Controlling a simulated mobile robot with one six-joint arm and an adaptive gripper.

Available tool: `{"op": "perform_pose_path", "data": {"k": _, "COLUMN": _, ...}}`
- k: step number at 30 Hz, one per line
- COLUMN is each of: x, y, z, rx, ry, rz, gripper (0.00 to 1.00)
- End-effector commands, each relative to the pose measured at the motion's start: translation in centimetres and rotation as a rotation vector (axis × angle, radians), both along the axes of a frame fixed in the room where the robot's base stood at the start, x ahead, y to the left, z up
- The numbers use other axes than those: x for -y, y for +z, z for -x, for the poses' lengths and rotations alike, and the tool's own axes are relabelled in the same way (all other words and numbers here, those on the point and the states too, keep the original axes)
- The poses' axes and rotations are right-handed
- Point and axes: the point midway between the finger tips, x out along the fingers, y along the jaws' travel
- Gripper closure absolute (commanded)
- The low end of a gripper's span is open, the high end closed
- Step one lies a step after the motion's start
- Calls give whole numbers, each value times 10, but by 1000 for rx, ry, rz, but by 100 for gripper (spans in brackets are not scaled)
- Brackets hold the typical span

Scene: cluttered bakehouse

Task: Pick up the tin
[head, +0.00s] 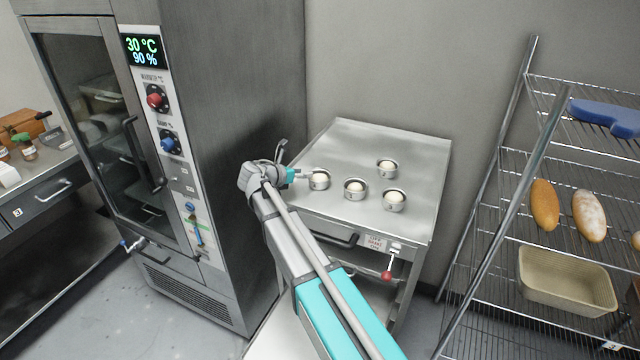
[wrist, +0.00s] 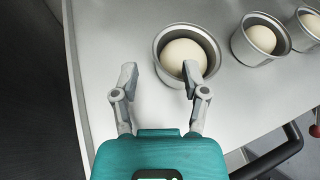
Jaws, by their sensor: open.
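Several small round metal tins, each with a pale dough ball, sit on the steel table. The leftmost tin (head: 319,186) is nearest my gripper (head: 308,175). In the wrist view that tin (wrist: 214,48) lies just beyond the fingers. My gripper (wrist: 159,76) is open and empty. Its right finger overlaps the tin's near side in the picture; its left finger is to the left of the rim. I cannot tell whether a finger touches the tin. A second tin (head: 355,194) stands to its right, with others at the back (head: 387,175) and right (head: 393,207).
The steel table (head: 350,140) is bare behind and left of the tins. A tall steel cabinet (head: 225,110) stands close on the left. A wire rack (head: 510,185) with loaves and a beige basket (head: 565,285) stands on the right. A red-knobbed lever (head: 387,275) is on the table's front.

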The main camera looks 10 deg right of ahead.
Motion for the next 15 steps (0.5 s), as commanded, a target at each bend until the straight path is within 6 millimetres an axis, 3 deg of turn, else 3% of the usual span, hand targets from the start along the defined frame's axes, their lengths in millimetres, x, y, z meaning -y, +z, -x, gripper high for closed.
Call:
{"op": "perform_pose_path", "data": {"k": 6, "x": 16, "y": -9, "z": -10, "rx": 0, "ry": -1, "rz": 0, "gripper": 42}}
{"op": "perform_pose_path", "data": {"k": 15, "x": 18, "y": -8, "z": -11, "rx": -1, "ry": -1, "rz": 0, "gripper": 42}}
